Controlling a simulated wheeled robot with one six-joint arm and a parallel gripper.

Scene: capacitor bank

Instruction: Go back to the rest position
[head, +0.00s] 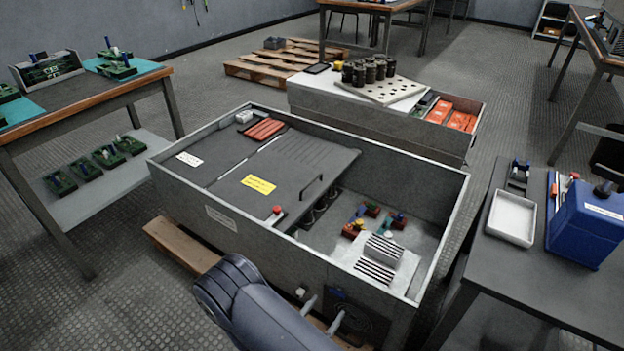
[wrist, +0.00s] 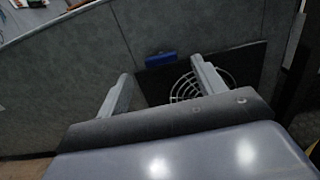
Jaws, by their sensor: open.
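My gripper (wrist: 163,86) is open and empty in the wrist view, its two pale fingers wide apart. In the head view my gripper (head: 322,311) shows at the bottom, low in front of the near outer wall of the grey cabinet (head: 222,217). A black panel with a round fan grille (wrist: 188,88) lies beyond the fingers in the wrist view. A small blue part (wrist: 160,58) sits on the wall at the panel's upper edge. I cannot tell whether the fingertips touch the wall.
The cabinet holds a sliding cover (head: 285,160) with a handle, striped blocks (head: 382,250) and small coloured parts. A dark table (head: 555,285) with a white tray (head: 511,218) and blue box (head: 587,225) stands right. A workbench (head: 75,113) stands left. A pallet (head: 262,64) lies behind.

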